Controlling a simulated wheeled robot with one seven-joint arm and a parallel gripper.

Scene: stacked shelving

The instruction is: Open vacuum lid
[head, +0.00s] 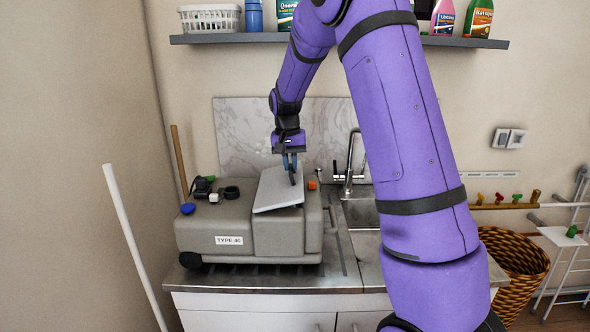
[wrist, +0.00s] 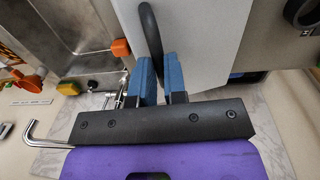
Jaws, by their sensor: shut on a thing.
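The grey vacuum (head: 215,232), labelled TYPE 40, sits on the metal counter left of the sink. Its light grey lid (head: 272,190) is tilted up off the body, and a dark gap shows under it in the head view. The lid (wrist: 200,30) also fills the upper middle of the wrist view. My gripper (head: 291,163) is above the lid. In the wrist view its blue fingers (wrist: 163,82) are shut on the black curved handle (wrist: 152,35) of the lid. The part of the handle between the fingers is hidden.
The sink (head: 360,212) with its faucet (head: 349,165) is right of the vacuum. A white pole (head: 133,240) and a brown stick (head: 180,160) stand at the left. A shelf (head: 230,38) with bottles hangs above. A wicker basket (head: 515,265) is at the right.

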